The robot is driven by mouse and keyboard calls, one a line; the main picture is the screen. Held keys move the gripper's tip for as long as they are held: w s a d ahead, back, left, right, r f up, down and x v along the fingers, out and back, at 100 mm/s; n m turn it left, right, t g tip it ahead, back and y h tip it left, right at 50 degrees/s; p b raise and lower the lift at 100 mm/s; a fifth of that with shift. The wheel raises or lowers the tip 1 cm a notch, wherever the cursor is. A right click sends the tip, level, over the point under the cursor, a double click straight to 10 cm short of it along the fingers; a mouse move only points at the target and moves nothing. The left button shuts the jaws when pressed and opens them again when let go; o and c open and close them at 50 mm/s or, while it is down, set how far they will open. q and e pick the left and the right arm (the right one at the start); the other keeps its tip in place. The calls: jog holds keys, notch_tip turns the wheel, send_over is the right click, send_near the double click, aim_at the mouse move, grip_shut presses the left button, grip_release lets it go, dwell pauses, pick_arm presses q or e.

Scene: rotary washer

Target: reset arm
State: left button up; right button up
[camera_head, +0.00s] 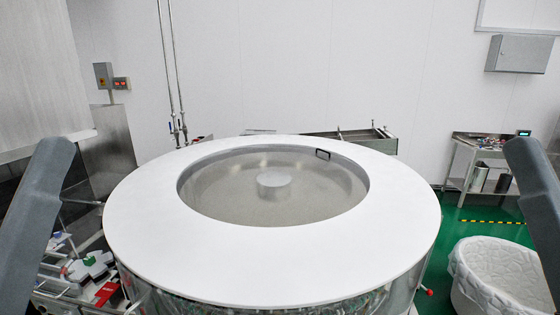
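A large round rotary washer stands in the middle of the camera_head view, with a wide white ring-shaped top (270,263). Its sunken grey basin (230,190) has a short round hub (274,184) at the centre. A small dark handle-like piece (323,154) sits at the basin's far right edge. My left arm shows as a grey link at the left edge, and my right arm as a grey link at the right edge. Both links stand apart from each other at the picture's sides. Neither gripper is in the picture.
A lined white bin (503,275) stands on the green floor at the right. A metal side table (478,150) with items is behind it. Cluttered boxes and metal parts (92,268) lie at the lower left. A grey wall box (518,53) hangs at upper right.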

pick_arm(q)
notch_tip(320, 180, up, 22)
jog(key=p, duration=1.8)
jog(key=shift+r, duration=0.1)
notch_tip(320, 180, down, 61)
jog(key=b, duration=6)
jog(key=shift+r, duration=0.2)
